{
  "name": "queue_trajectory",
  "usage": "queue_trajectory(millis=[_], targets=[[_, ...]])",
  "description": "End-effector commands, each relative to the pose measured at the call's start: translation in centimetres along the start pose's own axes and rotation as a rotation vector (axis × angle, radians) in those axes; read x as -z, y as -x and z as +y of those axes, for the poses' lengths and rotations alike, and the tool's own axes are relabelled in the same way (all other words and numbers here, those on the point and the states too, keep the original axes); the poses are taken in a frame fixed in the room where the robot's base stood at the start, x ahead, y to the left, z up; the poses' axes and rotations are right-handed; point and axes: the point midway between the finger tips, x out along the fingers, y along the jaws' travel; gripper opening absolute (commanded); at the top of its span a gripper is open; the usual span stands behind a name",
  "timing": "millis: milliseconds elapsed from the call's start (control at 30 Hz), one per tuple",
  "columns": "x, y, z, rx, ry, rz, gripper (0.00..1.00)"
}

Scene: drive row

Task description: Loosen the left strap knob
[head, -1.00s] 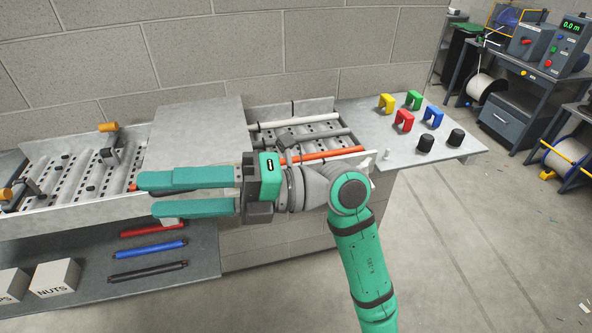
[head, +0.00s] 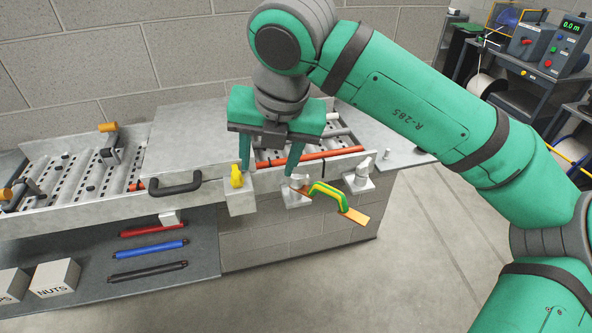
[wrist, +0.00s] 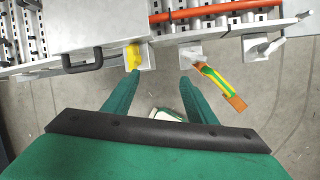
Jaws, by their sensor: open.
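The left strap knob (head: 297,182) is a pale grey knob on a small plate at the bench's front face; it also shows in the wrist view (wrist: 189,54). A green-and-yellow strap (head: 327,192) with copper-coloured ends has its left end at this knob, and its right end sticks out free. The right strap knob (head: 362,174) stands to the right, apart from the strap. My gripper (head: 267,170) is open and empty, fingers pointing down. In the head view its right fingertip is close to the left strap knob; I cannot tell whether they touch.
A yellow knob (head: 236,177) on a grey block stands left of the strap knobs, near my left finger. A black handle (head: 175,187) is on the cover further left. A red-orange bar (head: 325,155) lies behind.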

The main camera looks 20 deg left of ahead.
Motion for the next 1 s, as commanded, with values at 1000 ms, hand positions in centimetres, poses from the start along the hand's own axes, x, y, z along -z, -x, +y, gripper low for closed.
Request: queue_trajectory(millis=[1000], targets=[[-3.0, -6.6, -5.8, 0.231, -0.075, -0.094, 0.52]])
